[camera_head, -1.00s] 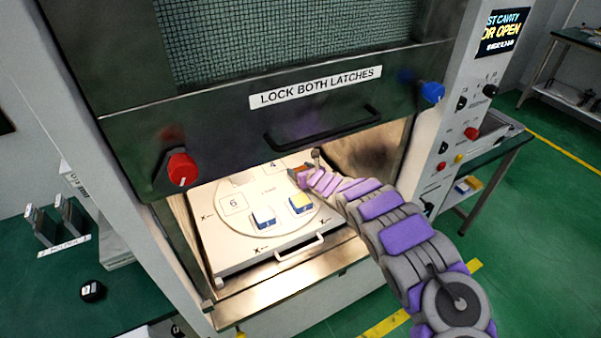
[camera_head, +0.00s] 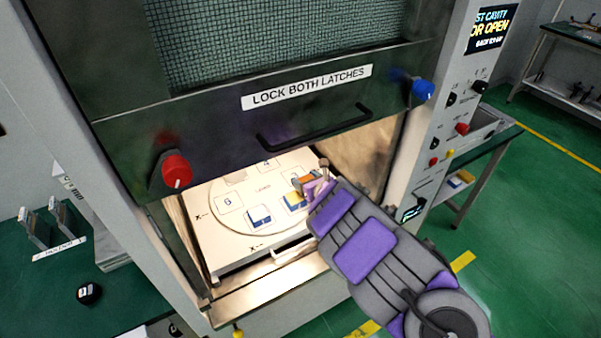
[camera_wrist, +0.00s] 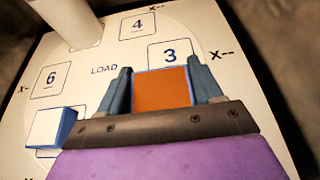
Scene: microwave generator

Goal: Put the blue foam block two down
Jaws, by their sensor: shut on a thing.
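My gripper (camera_wrist: 162,86) is shut on a blue block with an orange face (camera_wrist: 161,90), one finger on each side. The wrist view shows it just in front of the square marked 3; I cannot tell whether it touches the plate. In the head view, the orange-faced block also shows (camera_head: 306,181) at the right of the round plate, partly hidden by my gripper. A blue block with a white top (camera_head: 259,216) stands at the front of the plate. I see no number on the blocks.
The round plate (camera_head: 232,188) has numbered squares and lies on a white tray inside the cavity. The raised dark door (camera_head: 220,130) hangs above the opening. A pale post (camera_wrist: 75,22) rises near squares 4 and 6. The cavity's side wall is close on the right.

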